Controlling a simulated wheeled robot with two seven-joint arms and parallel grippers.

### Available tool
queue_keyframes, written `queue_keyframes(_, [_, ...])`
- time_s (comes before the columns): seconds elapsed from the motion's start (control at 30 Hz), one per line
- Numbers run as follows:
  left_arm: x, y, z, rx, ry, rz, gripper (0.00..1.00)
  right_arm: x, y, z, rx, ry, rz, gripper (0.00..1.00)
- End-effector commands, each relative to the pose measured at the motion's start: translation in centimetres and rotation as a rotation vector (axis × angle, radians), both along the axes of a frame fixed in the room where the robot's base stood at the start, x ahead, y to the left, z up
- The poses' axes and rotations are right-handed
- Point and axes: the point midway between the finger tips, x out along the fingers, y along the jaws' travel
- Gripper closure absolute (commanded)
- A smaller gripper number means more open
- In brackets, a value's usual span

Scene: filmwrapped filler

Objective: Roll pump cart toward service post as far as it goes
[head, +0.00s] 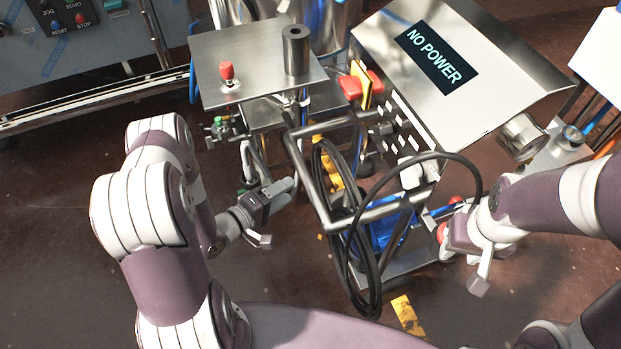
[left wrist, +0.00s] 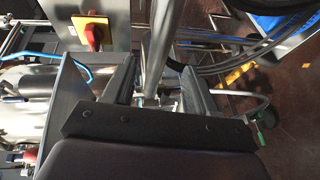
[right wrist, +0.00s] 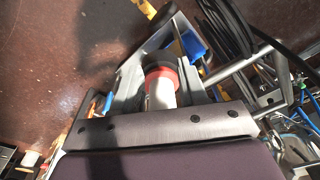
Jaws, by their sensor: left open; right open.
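The pump cart stands in the middle of the head view, with a grey tube frame (head: 318,192), a coiled black cable (head: 372,285) and a blue part (head: 385,232) low inside. A steel console (head: 490,55) reading "NO POWER" stands behind it; I cannot tell whether it is the service post. My left gripper (head: 282,212) is open at the cart's left side. In the left wrist view a metal tube (left wrist: 160,45) shows between its fingers; contact is unclear. My right gripper (head: 452,240) is open at the right side. A white cylinder with red and black bands (right wrist: 160,85) shows between its fingers.
A small steel table (head: 250,60) with a red button and a dark cylinder stands behind left of the cart. A control panel (head: 75,35) and rail are at the far left. A yellow floor mark (head: 407,315) lies in front of the cart. The left floor is clear.

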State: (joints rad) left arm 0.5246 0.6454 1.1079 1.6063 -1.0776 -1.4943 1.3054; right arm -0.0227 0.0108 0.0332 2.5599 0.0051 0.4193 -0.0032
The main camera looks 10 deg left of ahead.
Motion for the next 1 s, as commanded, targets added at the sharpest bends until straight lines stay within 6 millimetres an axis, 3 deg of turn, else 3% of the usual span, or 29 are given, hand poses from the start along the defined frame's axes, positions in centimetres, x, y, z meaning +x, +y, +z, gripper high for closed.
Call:
queue_keyframes(0.2, [4.4,-3.1,-1.0,0.004,-0.002,-0.006,0.43,0.0,0.0,-0.6,0.000,0.000,0.000,0.57])
queue_keyframes(0.4, [7.1,-4.7,-1.6,0.006,-0.001,-0.004,0.43,0.0,0.0,-0.9,0.000,0.000,0.000,0.57])
queue_keyframes(0.83, [8.2,-5.3,-1.7,0.006,0.000,0.000,0.43,0.0,0.0,-1.0,0.000,0.000,0.000,0.57])
queue_keyframes(1.0, [8.2,-5.3,-1.7,0.006,0.000,0.000,0.98,0.0,0.0,-1.0,0.000,0.000,0.000,0.57])
